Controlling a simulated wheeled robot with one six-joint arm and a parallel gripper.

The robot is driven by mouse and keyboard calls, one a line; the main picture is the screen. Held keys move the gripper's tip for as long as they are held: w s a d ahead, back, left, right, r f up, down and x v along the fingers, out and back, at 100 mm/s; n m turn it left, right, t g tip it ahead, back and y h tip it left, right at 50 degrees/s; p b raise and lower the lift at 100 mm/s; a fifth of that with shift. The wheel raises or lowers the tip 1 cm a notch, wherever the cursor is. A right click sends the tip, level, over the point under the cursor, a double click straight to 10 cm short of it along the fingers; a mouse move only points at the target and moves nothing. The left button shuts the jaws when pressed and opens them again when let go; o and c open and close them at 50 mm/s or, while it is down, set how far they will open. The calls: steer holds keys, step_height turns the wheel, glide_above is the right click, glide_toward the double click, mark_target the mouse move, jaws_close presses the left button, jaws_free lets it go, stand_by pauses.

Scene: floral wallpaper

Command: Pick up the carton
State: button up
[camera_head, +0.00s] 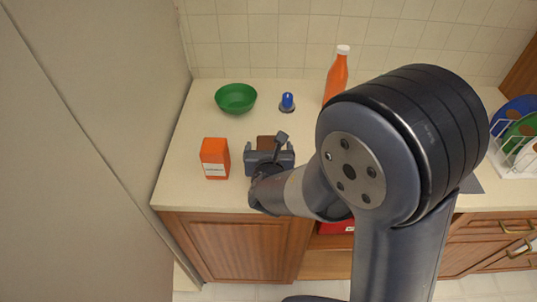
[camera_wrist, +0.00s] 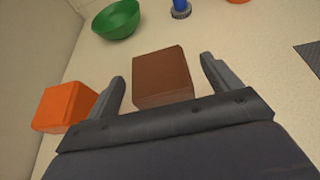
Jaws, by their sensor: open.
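A brown box-shaped carton (camera_wrist: 163,78) stands on the counter between my two fingers in the wrist view. In the head view only a small part of the brown carton (camera_head: 264,141) shows behind my gripper. My gripper (camera_wrist: 163,72) is open, with a finger on each side of the brown carton and a visible gap to both. It also shows in the head view (camera_head: 270,153) near the counter's front. An orange box-shaped carton with a white label (camera_head: 215,158) stands just left of my gripper. It also shows in the wrist view (camera_wrist: 62,108), outside the left finger.
A green bowl (camera_head: 236,98) and a blue-topped object (camera_head: 287,103) sit farther back. An orange bottle with a white cap (camera_head: 336,76) stands near the tiled wall. A white dish rack with plates (camera_head: 515,158) is far right. A tall panel (camera_head: 115,110) bounds the left.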

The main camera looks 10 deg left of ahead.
steer(key=shift+x, duration=0.95)
steer(key=shift+c, duration=0.5)
steer(key=c, duration=1.2)
